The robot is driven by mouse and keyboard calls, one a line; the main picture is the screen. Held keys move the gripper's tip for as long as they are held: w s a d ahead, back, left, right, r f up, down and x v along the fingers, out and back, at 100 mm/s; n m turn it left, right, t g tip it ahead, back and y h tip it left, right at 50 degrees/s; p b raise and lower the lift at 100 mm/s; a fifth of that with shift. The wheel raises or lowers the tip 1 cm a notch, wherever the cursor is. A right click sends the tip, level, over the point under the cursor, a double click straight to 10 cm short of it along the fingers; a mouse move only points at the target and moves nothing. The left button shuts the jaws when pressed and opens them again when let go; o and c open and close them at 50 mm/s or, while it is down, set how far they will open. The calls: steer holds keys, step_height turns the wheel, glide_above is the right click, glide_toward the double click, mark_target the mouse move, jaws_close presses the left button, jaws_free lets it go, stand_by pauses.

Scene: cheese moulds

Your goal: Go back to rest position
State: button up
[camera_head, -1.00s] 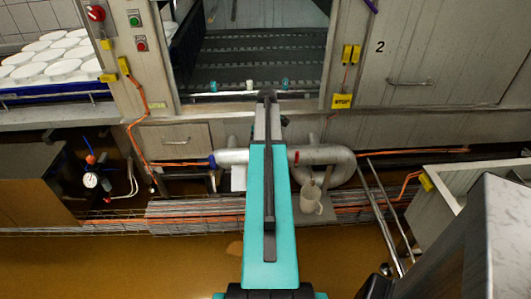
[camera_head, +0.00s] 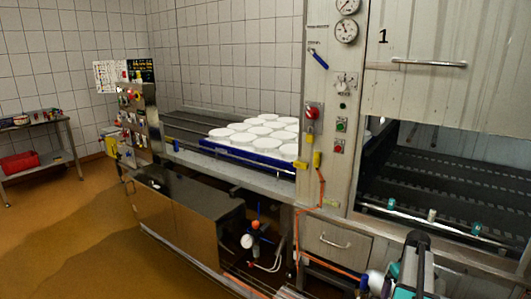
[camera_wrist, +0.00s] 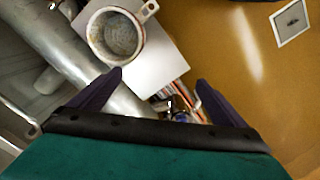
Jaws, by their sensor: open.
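My gripper (camera_wrist: 159,77) shows in the wrist view with its two dark fingers spread apart and nothing between them. Beyond the fingers lie a metal cup-like container (camera_wrist: 115,36), a pale plate and a thick grey pipe (camera_wrist: 75,60), with brown floor around them. In the head view my teal arm shows only at the lower right, in front of the machine, and my gripper cannot be made out there. White round moulds (camera_head: 262,131) stand in rows on a blue-edged tray (camera_head: 240,155) on the conveyor, left of the machine.
The machine's open bay (camera_head: 440,175) with a dark slatted belt is at the right. A control panel (camera_head: 137,115) stands at the left end of the conveyor. A side table (camera_head: 40,165) with a red box (camera_head: 20,162) is far left. Brown floor (camera_head: 80,235) is clear at lower left.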

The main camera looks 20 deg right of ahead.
steer(key=w+a+f, duration=0.2)
steer(key=w+a, duration=0.1)
steer(key=a, duration=0.6)
steer(key=w+a+f+n, duration=0.15)
steer(key=w+a, duration=0.25)
steer(key=a, duration=0.6)
steer(key=w+a+f, duration=0.3)
steer(key=a, duration=0.6)
steer(key=s+a+f, duration=0.1)
steer(key=a+f, duration=0.1)
steer(key=a, duration=1)
steer(key=s+a+f, duration=0.2)
steer(key=a+f, duration=0.1)
steer(key=a, duration=1)
steer(key=s+f+g, duration=0.2)
steer(key=s+f, duration=0.7)
steer(key=s, duration=0.3)
steer(key=s+f+g, duration=0.3)
steer(key=s+f, duration=0.6)
steer(key=s, duration=0.4)
steer(key=shift+s+d+n, duration=0.15)
steer(key=shift+d+n, duration=0.15)
steer(key=shift+n, duration=0.05)
